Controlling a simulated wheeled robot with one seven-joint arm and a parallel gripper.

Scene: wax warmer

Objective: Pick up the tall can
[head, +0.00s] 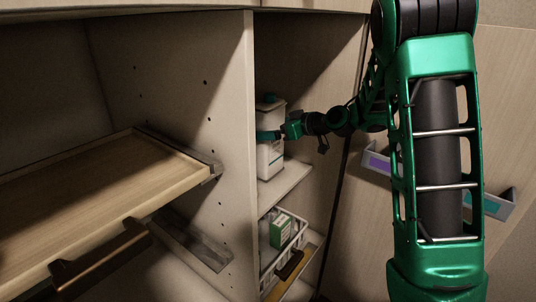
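A tall white can (270,158) with a green cap stands upright on the upper shelf of the narrow cabinet compartment, left of my arm. My gripper (268,135) reaches in from the right at the can's upper half. One green finger crosses the near face of the can. The other finger is hidden, so I cannot tell whether the gripper is closed on the can or only beside it.
A wooden panel (251,75) bounds the compartment on the left. Below the shelf, a white basket (277,262) holds a green-and-white box (281,230). A wooden pull-out tray (100,195) extends at left. Door bins (378,164) are behind my arm.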

